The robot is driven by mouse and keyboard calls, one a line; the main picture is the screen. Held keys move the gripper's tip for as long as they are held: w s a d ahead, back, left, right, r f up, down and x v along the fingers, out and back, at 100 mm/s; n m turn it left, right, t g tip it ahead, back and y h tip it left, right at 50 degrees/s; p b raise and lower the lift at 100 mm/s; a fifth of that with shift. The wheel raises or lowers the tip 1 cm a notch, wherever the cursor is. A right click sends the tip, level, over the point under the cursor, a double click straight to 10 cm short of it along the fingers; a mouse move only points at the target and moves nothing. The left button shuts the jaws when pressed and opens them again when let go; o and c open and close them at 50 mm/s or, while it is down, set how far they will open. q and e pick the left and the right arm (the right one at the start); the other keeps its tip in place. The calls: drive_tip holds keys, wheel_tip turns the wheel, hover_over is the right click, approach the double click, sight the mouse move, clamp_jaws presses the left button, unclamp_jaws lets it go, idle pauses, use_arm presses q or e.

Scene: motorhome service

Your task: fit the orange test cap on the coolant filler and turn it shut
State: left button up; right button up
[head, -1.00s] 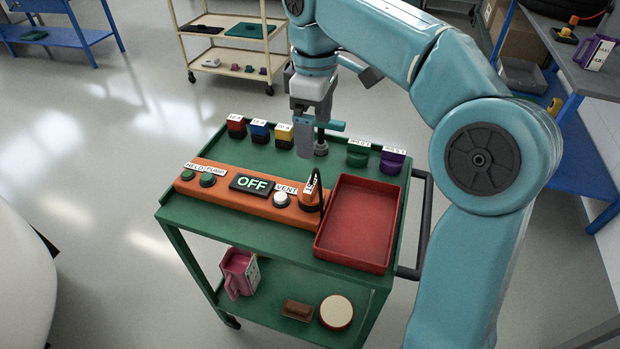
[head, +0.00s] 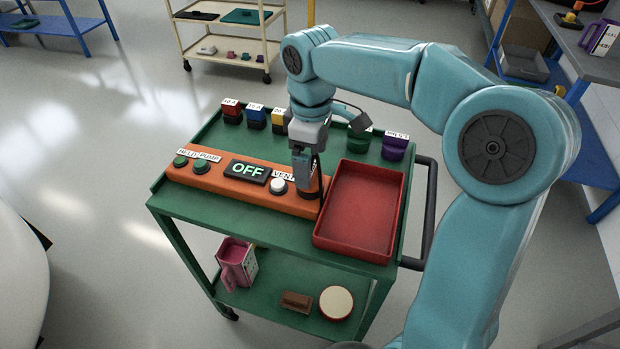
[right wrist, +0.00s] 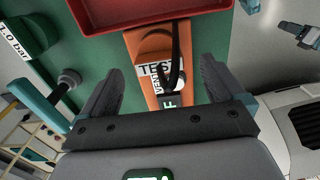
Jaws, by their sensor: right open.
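The orange test cap (right wrist: 153,45) stands at the right end of the orange panel, with a TEST label and a black loop. In the right wrist view it lies ahead of and between my fingers. In the head view it is mostly hidden behind my right gripper (head: 308,185). The right gripper (right wrist: 157,88) is open, pointing down over this end of the panel, and no contact with the cap can be made out. I cannot identify the coolant filler in either view.
The orange panel (head: 222,181) carries green buttons, an OFF display and a white vent button. A red tray (head: 361,210) adjoins its right end. Coloured labelled blocks line the back of the green cart (head: 230,225). A white rounded body (head: 20,270) stands at left, with open floor between.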

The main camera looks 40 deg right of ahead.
wheel_tip(320, 180, down, 4)
drive_tip(key=shift+w+r, duration=0.1)
drive_tip(key=shift+c, duration=0.4)
drive_tip(key=c, duration=1)
drive_tip(key=shift+r, duration=0.1)
wheel_tip(320, 180, up, 20)
drive_tip(key=p, duration=0.4)
drive_tip(key=shift+p, duration=0.4)
